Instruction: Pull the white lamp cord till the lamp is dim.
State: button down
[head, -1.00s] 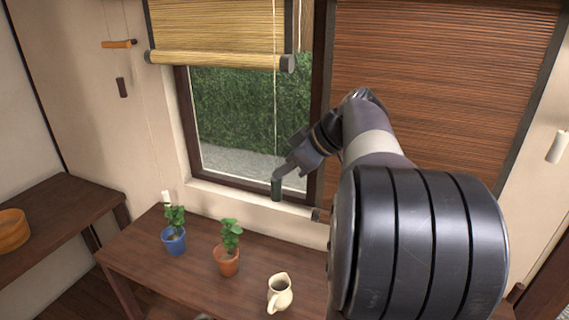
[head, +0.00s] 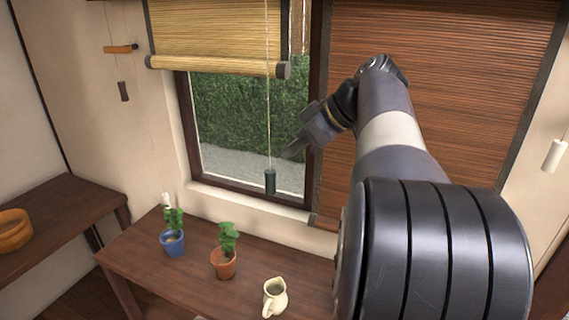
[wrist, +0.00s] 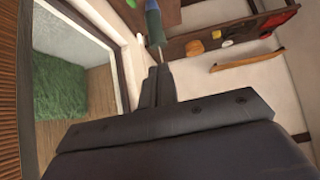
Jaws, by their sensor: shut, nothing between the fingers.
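Two white pulls hang in the head view, and I cannot tell which one is the lamp's. One (head: 165,199) is at the left by the blue pot; the other (head: 555,155) hangs at the right edge. No lamp shows. My gripper (head: 283,155) is shut and empty in front of the window, just up and right of a dark pull (head: 269,181) on a pale cord. I cannot tell if they touch. In the wrist view its shut fingers (wrist: 160,86) point toward a dark green pull (wrist: 155,27).
A raised bamboo blind (head: 215,68) and a lowered brown blind (head: 430,100) cover the window wall. A table (head: 195,265) below holds a blue pot (head: 172,243), an orange pot (head: 223,263) and a cream jug (head: 275,297). A dark brown pull (head: 123,91) hangs left.

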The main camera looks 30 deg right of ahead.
jog(key=v, duration=0.5)
jog(key=shift+d, duration=0.1)
dwell(1.6)
